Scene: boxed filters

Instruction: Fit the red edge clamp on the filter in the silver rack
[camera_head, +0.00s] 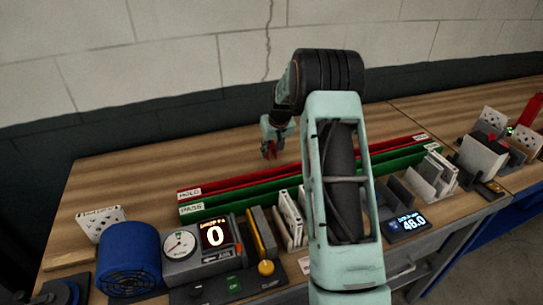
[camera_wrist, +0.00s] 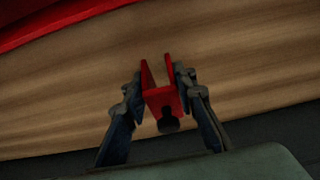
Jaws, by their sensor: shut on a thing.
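My gripper (camera_head: 271,140) is over the back of the wooden bench, left of my raised forearm. It is shut on the red edge clamp (camera_wrist: 162,98), a small U-shaped red piece with a dark knob, seen between both fingers in the wrist view. The clamp's open side points away from the gripper. White filters stand in holders at the bench front (camera_head: 291,216) and at the right (camera_head: 438,165). A grey slotted rack (camera_head: 425,183) stands right of my arm; I cannot tell whether it is the silver rack.
A red rail (camera_head: 240,182) and a green rail (camera_head: 240,200) run along the bench. A dial gauge (camera_head: 180,244), a counter display (camera_head: 216,235), a blue cylinder (camera_head: 130,264) and a display reading 48.0 (camera_head: 405,224) stand in front. The bench behind the rails is clear.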

